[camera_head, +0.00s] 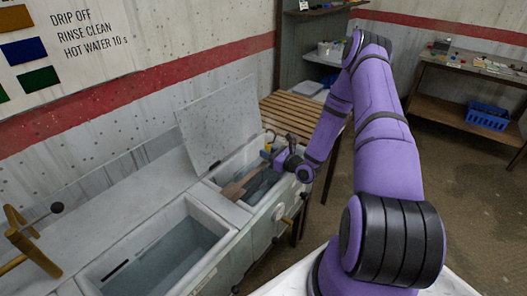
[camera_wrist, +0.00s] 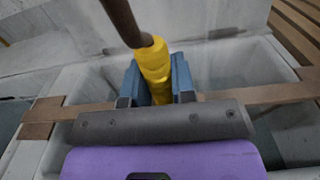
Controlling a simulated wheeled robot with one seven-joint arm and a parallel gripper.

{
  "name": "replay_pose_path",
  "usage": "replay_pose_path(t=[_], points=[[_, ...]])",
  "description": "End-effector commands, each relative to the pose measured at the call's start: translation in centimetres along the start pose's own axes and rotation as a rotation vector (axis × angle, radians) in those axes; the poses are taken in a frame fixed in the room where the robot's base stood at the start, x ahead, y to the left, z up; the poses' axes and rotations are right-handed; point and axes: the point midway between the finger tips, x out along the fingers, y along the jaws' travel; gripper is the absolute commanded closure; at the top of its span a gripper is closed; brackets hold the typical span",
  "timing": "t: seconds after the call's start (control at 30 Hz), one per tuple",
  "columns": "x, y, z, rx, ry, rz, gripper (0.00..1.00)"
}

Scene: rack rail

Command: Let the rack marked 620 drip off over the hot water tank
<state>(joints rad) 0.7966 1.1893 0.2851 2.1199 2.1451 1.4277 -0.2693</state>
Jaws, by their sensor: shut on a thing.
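My gripper (camera_wrist: 156,84) is shut on a yellow grip (camera_wrist: 155,62) with a brown rod running up from it in the wrist view. In the head view, my gripper (camera_head: 273,154) is over the far tank (camera_head: 224,206), whose grey lid (camera_head: 218,122) stands raised behind it. A flat brown bar (camera_wrist: 272,93) runs crosswise behind the fingers in the wrist view. It also shows over the far tank in the head view (camera_head: 238,187). No 620 mark is readable, and the rest of the held thing is hidden, so I cannot tell how far it hangs in the tank.
A second open tank (camera_head: 130,272) with dark liquid stands nearer, at the lower left. A brass-coloured fitting (camera_head: 22,240) is at the far left. A slatted wooden bench (camera_head: 290,114) adjoins the far tank. A wall sign (camera_head: 65,45) reads DRIP OFF, RINSE CLEAN, HOT WATER 10 s.

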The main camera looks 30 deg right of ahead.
Motion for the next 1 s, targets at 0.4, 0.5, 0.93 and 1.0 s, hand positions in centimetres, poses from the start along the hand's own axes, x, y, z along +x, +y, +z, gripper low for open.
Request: replay_pose_path(t=[0.4,0.5,0.93,1.0], points=[[-2.8,0.0,-0.1,0.001,0.003,-0.001,1.0],[-3.1,0.0,0.0,0.0,0.003,0.0,1.0],[-3.2,0.0,0.0,0.0,0.001,0.0,1.0],[-3.2,0.0,0.0,0.0,0.001,0.0,1.0]])
